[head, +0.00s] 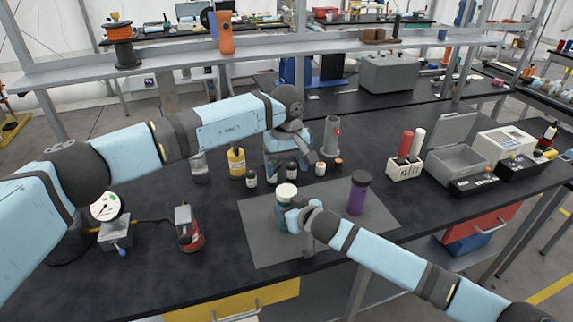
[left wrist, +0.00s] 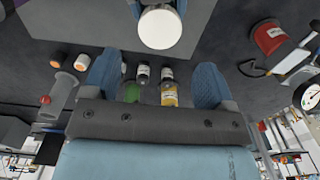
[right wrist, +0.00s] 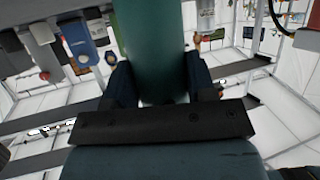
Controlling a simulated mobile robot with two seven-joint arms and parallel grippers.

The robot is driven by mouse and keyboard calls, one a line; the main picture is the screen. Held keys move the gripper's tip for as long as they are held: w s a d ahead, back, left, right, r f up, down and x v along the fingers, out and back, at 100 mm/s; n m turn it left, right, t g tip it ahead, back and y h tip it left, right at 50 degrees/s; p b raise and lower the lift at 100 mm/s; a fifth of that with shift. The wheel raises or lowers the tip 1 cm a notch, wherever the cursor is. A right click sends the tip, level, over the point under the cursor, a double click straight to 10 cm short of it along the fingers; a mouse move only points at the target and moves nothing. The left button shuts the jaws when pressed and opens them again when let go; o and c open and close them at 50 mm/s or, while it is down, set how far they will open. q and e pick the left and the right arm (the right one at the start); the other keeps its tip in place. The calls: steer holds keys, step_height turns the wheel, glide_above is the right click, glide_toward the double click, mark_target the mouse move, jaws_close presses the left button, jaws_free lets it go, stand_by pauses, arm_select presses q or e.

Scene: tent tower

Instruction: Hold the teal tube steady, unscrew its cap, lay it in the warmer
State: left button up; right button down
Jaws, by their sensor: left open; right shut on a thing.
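The teal tube (head: 284,217) stands upright at the grey mat with its white cap (head: 286,190) on top. My right gripper (head: 296,217) is shut around the tube from the right. The right wrist view shows the teal body (right wrist: 153,50) between its fingers. My left gripper (head: 286,158) is open and empty, behind and above the tube. In the left wrist view the white cap (left wrist: 162,27) lies beyond the open fingers, apart from them. A grey box with its lid open, seemingly the warmer (head: 462,158), stands at the right of the bench.
A purple tube (head: 359,191) stands on the grey mat (head: 258,222), right of the teal tube. Small bottles, including a yellow one (head: 236,162), stand behind the mat. A red can (head: 188,230) is at left.

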mark_target(286, 190)
arm_select(q)
step_height(286, 190, down, 8)
steer(key=shift+r, duration=0.1)
steer(key=shift+c, duration=0.3)
steer(key=c, duration=0.9)
steer(key=shift+o, duration=0.2)
steer(key=n, duration=0.6)
steer(key=shift+n, duration=0.4)
steer(key=o, duration=1)
